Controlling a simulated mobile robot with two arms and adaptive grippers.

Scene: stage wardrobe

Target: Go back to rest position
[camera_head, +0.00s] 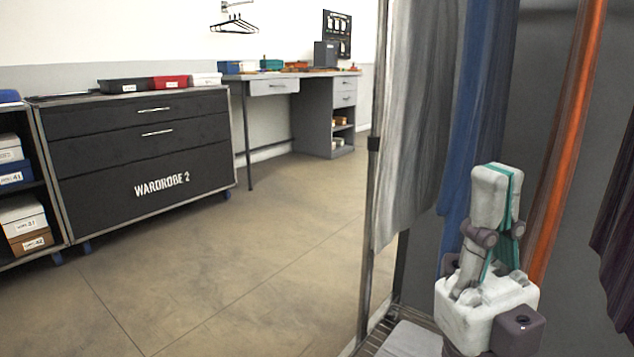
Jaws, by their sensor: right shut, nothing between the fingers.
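My right gripper (497,176) shows at the lower right, pointing up, with its white and teal fingers shut and nothing between them. It is in front of the hanging garments, close to a blue cloth (470,130) and an orange cloth (570,130); I cannot tell whether it touches them. My left gripper is not in view.
A garment rack with a thin upright pole (371,200) and a grey cloth (415,120) stands on the right. A black drawer cabinet marked WARDROBE 2 (100,165) stands at the left, a grey desk (312,110) behind. The floor (240,260) between is clear.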

